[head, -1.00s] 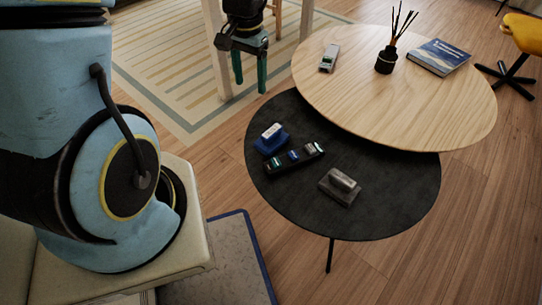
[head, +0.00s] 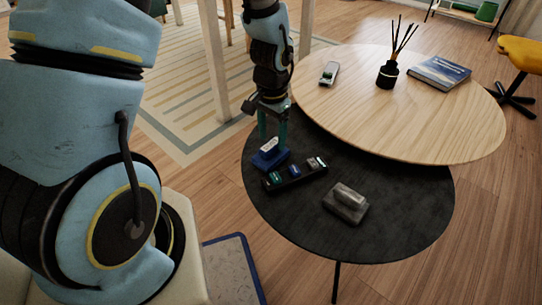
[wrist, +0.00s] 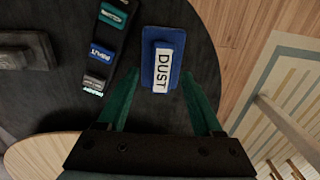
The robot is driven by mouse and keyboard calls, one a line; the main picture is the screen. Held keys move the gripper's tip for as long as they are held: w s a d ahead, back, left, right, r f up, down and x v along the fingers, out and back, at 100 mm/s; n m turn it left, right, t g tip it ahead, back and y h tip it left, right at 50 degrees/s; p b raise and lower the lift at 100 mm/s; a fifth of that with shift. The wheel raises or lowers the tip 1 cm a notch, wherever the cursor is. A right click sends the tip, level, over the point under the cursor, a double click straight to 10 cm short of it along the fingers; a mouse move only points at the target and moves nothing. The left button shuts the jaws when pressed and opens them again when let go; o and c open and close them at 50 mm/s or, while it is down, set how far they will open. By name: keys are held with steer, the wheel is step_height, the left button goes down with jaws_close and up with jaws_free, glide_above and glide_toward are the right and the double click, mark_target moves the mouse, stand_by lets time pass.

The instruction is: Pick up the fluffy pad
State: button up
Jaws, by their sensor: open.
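A blue pad (head: 268,160) with a raised block lies on the round black table (head: 385,245), at its left side. In the wrist view the pad (wrist: 162,38) carries a white label reading DUST. A grey pad (head: 345,205) with a raised grip lies further right on the same table; its edge shows in the wrist view (wrist: 22,50). Neither pad's fluff can be made out, so I cannot tell which is the fluffy one. My gripper (head: 272,137) is open and empty, above the blue pad. In the wrist view its green fingers (wrist: 160,76) stand on either side of it.
A black rack (head: 297,175) with several small labelled blocks lies close beside the blue pad. The black table's front is clear.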

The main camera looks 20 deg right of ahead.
mark_target(271, 144)
step_height(271, 144, down, 4)
steer(key=shift+w+a+r+b, duration=0.1)
steer(key=shift+b, duration=0.4)
steer(key=shift+c, duration=0.4)
jaws_close()
